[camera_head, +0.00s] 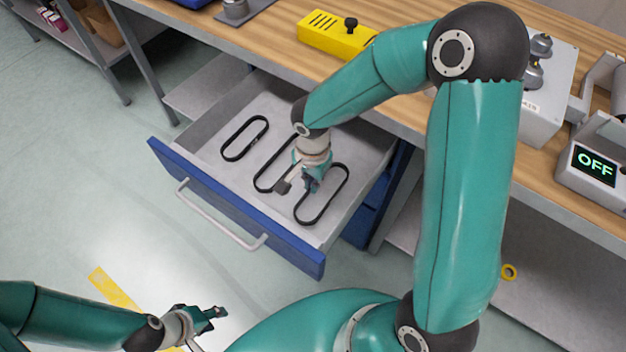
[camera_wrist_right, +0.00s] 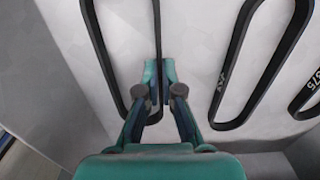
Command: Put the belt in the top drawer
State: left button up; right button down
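The blue-fronted top drawer (camera_head: 205,205) is pulled out below the workbench. Three black loop belts lie in it: a left belt (camera_head: 226,148), a middle belt (camera_head: 262,170) and a right belt (camera_head: 343,190). My right gripper (camera_head: 308,184) is down inside the drawer at the right belt. In the right wrist view its fingertips (camera_wrist_right: 159,72) are close together on either side of one strand of this belt (camera_wrist_right: 102,50), which looks flat on the drawer floor. My left gripper (camera_head: 215,315) is outside the drawer, low at the left, with its finger gap unclear.
The wooden workbench (camera_head: 275,55) carries a yellow box (camera_head: 332,36) with a black knob and a grey device (camera_head: 597,160) reading OFF. A yellow ring (camera_head: 509,271) lies on the lower shelf at right. Open floor (camera_head: 75,170) lies left of the drawer.

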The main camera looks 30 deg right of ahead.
jog(key=shift+f+b, duration=0.25)
jog(key=shift+b, duration=0.1)
jog(key=c, duration=1.2)
grip_release()
jog(key=shift+c, duration=0.2)
jog(key=shift+r, duration=0.15)
jog(key=shift+r+p, duration=1.95)
jog(key=shift+r, duration=1.45)
